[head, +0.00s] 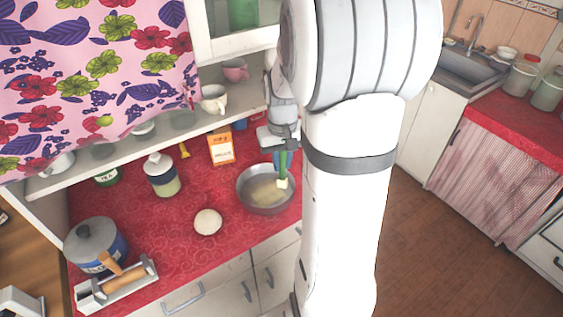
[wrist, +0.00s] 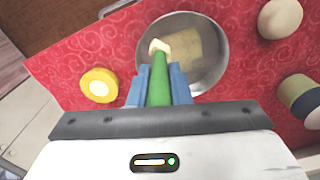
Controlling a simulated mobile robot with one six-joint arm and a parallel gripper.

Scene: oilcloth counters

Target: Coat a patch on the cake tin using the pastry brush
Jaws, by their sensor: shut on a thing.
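The cake tin (head: 245,199) is a round grey metal pan on the red counter. A pale yellowish patch (head: 262,191) shows on its floor; both tin (wrist: 213,75) and patch (wrist: 188,48) show in the wrist view. My gripper (head: 281,155) has blue fingers (wrist: 159,70), shut on the green handle of the pastry brush (head: 283,168). The brush (wrist: 159,88) points down into the tin, its cream bristles over the patch's edge. I cannot tell whether the bristles touch the tin floor. My arm hides the counter to the right of the tin in the head view.
A dough ball (head: 208,222) lies left of the tin. An orange carton (head: 221,147) and a lidded jar (head: 162,174) stand behind. A yellow round container (wrist: 98,85) is beside the tin. A blue pot (head: 97,246) is at far left, a shelf (head: 165,133) above.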

